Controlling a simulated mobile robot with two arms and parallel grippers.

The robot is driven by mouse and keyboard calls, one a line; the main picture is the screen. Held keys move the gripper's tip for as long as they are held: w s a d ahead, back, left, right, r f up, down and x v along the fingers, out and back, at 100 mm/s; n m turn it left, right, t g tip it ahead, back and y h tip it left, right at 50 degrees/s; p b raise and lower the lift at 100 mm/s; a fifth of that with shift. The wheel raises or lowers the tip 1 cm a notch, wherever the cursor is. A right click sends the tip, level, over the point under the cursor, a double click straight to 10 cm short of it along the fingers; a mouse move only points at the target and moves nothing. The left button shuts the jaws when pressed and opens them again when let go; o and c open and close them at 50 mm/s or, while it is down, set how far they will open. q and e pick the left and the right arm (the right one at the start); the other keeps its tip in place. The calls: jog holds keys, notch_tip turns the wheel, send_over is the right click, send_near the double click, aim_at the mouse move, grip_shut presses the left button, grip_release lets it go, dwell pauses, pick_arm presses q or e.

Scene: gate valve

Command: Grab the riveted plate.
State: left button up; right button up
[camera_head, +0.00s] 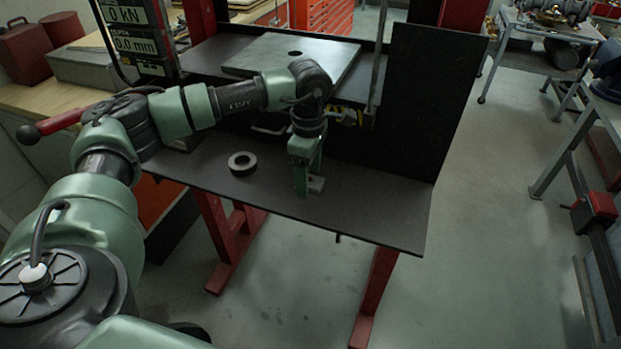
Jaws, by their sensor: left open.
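A small light-grey metal piece (317,184), which looks like the riveted plate, lies on the dark shelf (385,213) of the press stand. Rivets are too small to make out. My left gripper (309,182) points down at this piece, with its green fingers open. One finger stands just left of the piece and hides part of it. I cannot tell whether the fingers touch it. My right gripper is not in view.
A dark ring (242,163) lies on the shelf left of my gripper. A larger grey plate with a hole (270,50) lies on the press bed above, behind my arm. A dark upright panel (432,100) bounds the shelf's right side.

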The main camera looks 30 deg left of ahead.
pick_arm(q)
grip_shut()
jog(key=shift+r, duration=0.1)
